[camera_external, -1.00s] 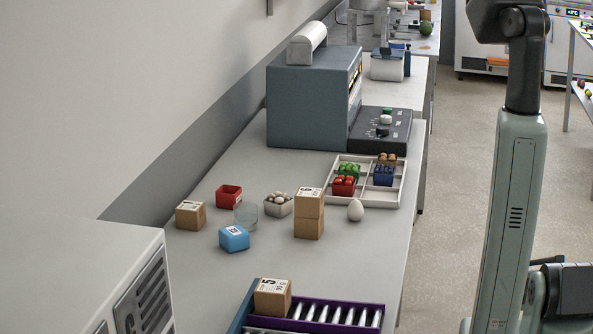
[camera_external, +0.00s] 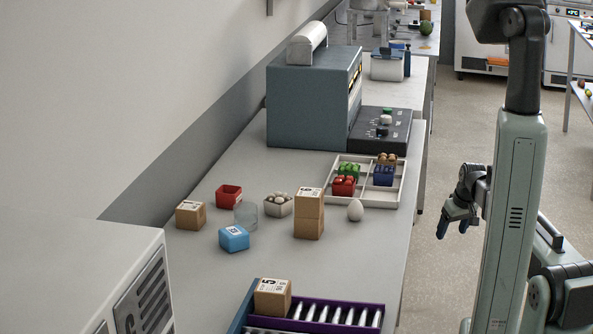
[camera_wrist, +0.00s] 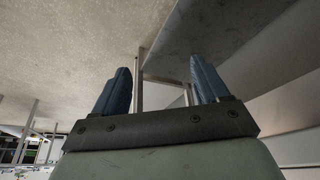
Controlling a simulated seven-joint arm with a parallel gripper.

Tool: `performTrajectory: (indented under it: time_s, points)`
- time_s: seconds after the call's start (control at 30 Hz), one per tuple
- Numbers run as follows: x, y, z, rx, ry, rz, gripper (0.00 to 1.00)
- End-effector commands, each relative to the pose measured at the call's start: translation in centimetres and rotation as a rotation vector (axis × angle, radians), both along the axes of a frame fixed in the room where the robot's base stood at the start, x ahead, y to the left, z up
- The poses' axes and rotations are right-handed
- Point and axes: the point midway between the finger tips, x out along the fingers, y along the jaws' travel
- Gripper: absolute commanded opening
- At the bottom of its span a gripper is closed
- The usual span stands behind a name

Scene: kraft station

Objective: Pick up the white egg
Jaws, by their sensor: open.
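The egg does not show in the wrist view.
A roller rack (camera_external: 330,312) with a purple rim lies at the front. Bare table (camera_external: 365,260) lies between the rack and egg.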

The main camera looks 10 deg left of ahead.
Motion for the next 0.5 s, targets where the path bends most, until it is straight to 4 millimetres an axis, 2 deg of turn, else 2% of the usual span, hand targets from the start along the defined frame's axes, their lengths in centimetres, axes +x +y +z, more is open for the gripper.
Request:
performTrajectory:
  time_s: [0.03,0.3,0.43,0.5]
  points:
    - [0.9,1.2,2.1,0.011,-0.029,0.018,0.74]
    - [3.1,6.0,11.7,0.055,-0.162,0.104,0.74]
    - [3.4,8.4,16.5,0.076,-0.22,0.146,0.74]
    - [2.8,10.1,19.2,0.088,-0.246,0.174,0.74]
